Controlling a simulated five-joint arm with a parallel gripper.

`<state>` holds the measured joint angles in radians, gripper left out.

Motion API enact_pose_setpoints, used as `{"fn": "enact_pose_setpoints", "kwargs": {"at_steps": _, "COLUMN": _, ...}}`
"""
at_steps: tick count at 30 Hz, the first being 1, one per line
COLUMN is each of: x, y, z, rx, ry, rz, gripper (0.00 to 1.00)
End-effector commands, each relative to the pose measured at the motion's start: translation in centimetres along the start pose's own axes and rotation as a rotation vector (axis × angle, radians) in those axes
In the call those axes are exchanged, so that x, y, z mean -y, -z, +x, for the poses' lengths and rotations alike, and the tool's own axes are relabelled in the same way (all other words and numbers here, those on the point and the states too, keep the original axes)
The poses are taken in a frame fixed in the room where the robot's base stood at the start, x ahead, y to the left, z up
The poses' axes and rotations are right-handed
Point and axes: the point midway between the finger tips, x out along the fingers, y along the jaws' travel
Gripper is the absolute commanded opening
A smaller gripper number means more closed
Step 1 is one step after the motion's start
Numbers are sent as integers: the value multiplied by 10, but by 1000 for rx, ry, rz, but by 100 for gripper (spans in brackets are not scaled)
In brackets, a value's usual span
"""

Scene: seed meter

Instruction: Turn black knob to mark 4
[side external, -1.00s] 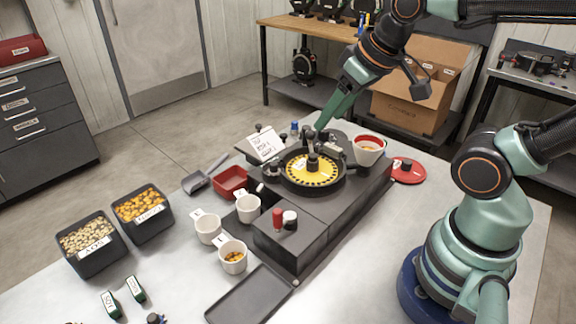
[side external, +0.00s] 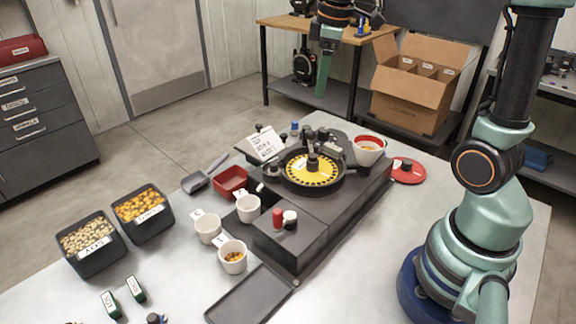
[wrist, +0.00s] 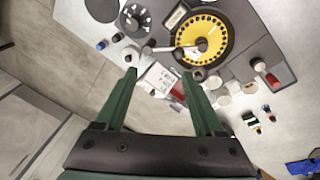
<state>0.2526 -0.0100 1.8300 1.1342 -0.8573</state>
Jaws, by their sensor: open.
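The seed meter (side external: 318,215) is a dark machine on the pale table, with a yellow seed plate (side external: 308,172) and a black central hub. In the wrist view the yellow plate (wrist: 216,38) is at upper right. A round black knob (wrist: 133,18) with pale marks around it shows left of the plate there. The marks are too small to read, so its setting cannot be told. In the side view I cannot pick this knob out clearly. My gripper (side external: 320,90) is raised well above and behind the meter, clear of it. In the wrist view its two green fingers (wrist: 158,76) are apart and empty.
A white card (side external: 266,142), a red tray (side external: 230,180) and several white cups (side external: 208,228) stand beside the meter. Two black seed bins (side external: 95,262) are at left. A red-rimmed cup (side external: 368,150) and a red disc (side external: 408,170) are at right. A cardboard box (side external: 410,100) stands behind.

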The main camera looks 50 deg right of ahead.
Motion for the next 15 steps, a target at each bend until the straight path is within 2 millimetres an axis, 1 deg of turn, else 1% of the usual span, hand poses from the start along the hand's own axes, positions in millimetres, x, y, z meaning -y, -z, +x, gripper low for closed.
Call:
{"fn": "enact_pose_setpoints", "kwargs": {"at_steps": 1, "x": -15, "y": -1, "z": 10, "rx": 25, "ry": 23, "rz": -45, "gripper": 70}}
{"fn": "enact_pose_setpoints", "kwargs": {"at_steps": 6, "x": -55, "y": -8, "z": 36, "rx": 72, "ry": 92, "rz": -216, "gripper": 70}}
{"fn": "enact_pose_setpoints", "kwargs": {"at_steps": 10, "x": -75, "y": -16, "z": 52, "rx": 89, "ry": 135, "rz": -309, "gripper": 70}}
{"fn": "enact_pose_setpoints", "kwargs": {"at_steps": 15, "x": -86, "y": -20, "z": 63, "rx": 95, "ry": 163, "rz": -370, "gripper": 70}}
